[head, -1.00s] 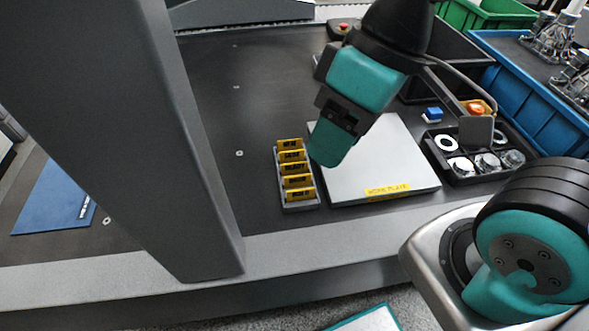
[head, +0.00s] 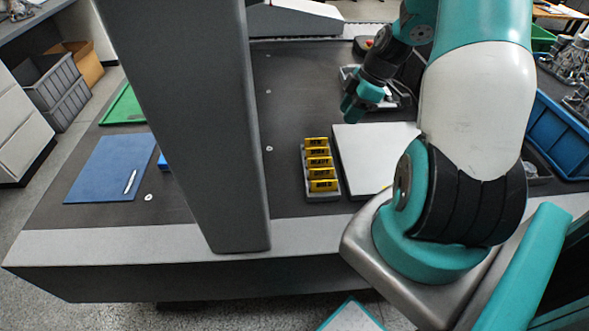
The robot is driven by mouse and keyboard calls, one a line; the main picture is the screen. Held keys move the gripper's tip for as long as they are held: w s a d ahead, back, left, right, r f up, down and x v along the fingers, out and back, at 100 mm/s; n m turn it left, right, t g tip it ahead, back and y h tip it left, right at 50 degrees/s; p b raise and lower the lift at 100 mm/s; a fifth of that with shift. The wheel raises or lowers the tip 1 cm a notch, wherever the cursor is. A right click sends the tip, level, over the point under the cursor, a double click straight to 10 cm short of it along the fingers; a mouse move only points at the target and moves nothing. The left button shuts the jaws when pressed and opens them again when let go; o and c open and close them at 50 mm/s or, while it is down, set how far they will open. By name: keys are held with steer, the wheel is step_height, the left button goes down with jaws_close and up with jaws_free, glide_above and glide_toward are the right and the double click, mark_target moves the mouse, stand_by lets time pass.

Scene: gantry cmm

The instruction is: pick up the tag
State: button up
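Several yellow tags (head: 318,162) with dark lettering stand in a row in a narrow grey rack (head: 337,193) on the dark table. The lettering is too small to read surely. My gripper (head: 353,108), with teal fingers, hangs beyond the white plate, behind and to the right of the rack. It is clear of the tags. No tag shows in it, but it is too small and turned to show whether its fingers are apart.
A white plate (head: 370,155) lies right of the rack, partly hidden by my arm. A thick grey column (head: 205,120) stands left of the rack. A blue mat (head: 112,168) with a pen-like item lies farther left. Bare table lies between column and rack.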

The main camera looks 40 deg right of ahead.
steer(key=p, duration=0.2)
glide_toward(320, 160)
steer(key=x, duration=0.4)
steer(key=shift+w+f, duration=0.15)
steer(key=shift+f, duration=0.3)
steer(key=shift+p+x, duration=0.45)
steer(key=shift+x, duration=2.15)
jaws_close()
